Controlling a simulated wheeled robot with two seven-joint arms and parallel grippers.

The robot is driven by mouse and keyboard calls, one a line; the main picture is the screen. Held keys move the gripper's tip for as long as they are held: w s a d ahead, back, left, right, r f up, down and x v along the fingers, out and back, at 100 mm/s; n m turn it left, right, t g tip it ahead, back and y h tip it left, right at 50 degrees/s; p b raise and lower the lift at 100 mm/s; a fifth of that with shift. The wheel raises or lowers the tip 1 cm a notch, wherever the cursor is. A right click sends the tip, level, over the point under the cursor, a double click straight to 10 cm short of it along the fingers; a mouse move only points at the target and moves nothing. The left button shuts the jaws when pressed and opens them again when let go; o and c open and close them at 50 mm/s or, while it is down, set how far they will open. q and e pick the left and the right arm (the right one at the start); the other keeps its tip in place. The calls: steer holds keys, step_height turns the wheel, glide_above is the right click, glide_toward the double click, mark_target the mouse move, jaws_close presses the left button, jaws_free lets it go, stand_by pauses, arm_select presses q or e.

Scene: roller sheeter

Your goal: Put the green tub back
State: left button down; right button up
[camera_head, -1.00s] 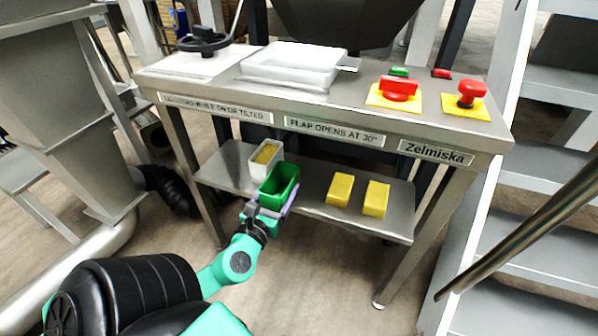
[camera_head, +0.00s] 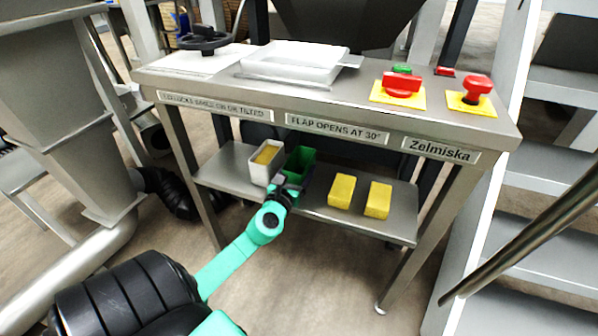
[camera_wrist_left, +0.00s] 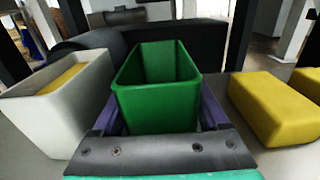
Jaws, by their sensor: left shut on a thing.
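The green tub (camera_head: 300,160) is upright over the lower shelf (camera_head: 225,172), just right of a white tub with yellow contents. My left gripper (camera_head: 286,184) is shut on the green tub from the front. In the left wrist view the green tub (camera_wrist_left: 156,100) sits between the two purple fingers of my left gripper (camera_wrist_left: 158,118), and its visible inside is empty. I cannot tell whether its base touches the shelf. My right gripper is not in view.
The white tub (camera_head: 266,160) stands close on the left; it also shows in the left wrist view (camera_wrist_left: 55,108). Two yellow blocks (camera_head: 341,190) (camera_head: 378,199) lie on the shelf to the right. The tabletop (camera_head: 350,105) with red buttons is above the shelf.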

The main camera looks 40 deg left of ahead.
arm_select(q)
jaws_free()
steer(key=shift+r, duration=0.15)
steer(key=v, duration=1.2)
